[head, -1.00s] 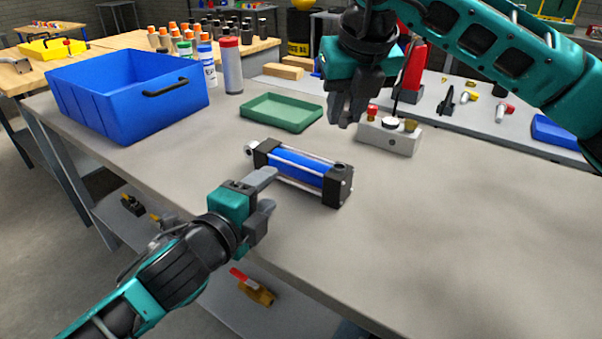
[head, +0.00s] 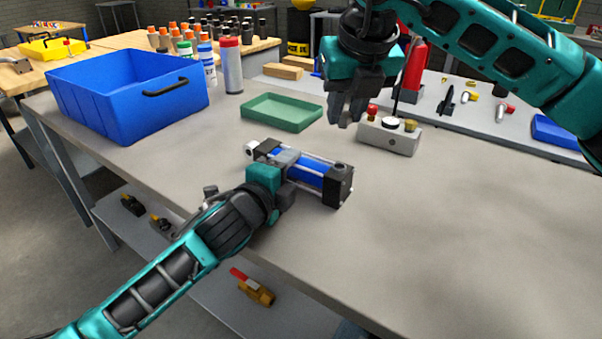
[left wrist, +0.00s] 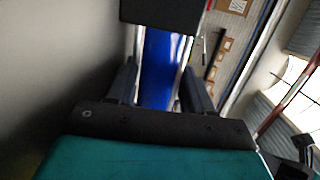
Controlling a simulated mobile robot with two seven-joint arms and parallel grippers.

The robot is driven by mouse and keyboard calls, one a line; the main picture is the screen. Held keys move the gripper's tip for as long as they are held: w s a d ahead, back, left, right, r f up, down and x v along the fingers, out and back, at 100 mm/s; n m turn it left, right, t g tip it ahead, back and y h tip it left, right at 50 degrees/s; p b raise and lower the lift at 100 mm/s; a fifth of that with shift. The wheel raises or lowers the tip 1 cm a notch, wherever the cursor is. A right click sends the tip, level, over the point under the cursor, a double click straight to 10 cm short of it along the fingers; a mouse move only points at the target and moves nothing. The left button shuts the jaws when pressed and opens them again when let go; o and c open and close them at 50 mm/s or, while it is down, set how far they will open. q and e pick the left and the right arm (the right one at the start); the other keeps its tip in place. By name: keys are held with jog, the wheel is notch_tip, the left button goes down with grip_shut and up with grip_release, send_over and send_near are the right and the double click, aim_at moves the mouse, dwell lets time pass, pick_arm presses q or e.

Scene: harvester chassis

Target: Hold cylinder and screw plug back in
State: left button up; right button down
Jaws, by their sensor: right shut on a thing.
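The cylinder (head: 310,170), a blue barrel with black end caps and silver rods, lies on the grey workbench (head: 450,230). Its near-right cap has a round port on top. My left gripper (head: 288,163) is at the barrel near its far-left cap, fingers on either side. In the left wrist view the open fingers (left wrist: 158,88) straddle the blue barrel (left wrist: 158,65), with narrow gaps showing. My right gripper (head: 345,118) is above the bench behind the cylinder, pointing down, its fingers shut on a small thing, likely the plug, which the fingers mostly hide.
A green tray (head: 282,124) lies behind the cylinder, and a blue bin (head: 130,110) stands at the left. A grey block with coloured knobs (head: 390,140) sits just right of my right gripper. Bottles (head: 230,70) stand at the back. The right front of the bench is clear.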

pick_arm(q)
grip_shut()
pick_arm(e)
send_over(337, 165)
jog(key=s, duration=0.2)
jog(key=shift+w+d+f, duration=0.1)
jog(key=shift+w+f, duration=0.05)
jog(key=shift+f, duration=1.1)
jog(key=shift+w+d+f, duration=0.1)
jog(key=shift+f, duration=1.15)
pick_arm(q)
jog(key=shift+f, duration=0.1)
pick_arm(e)
jog(key=shift+f, duration=0.15)
jog(key=shift+f, duration=0.75)
jog(key=shift+f, duration=0.55)
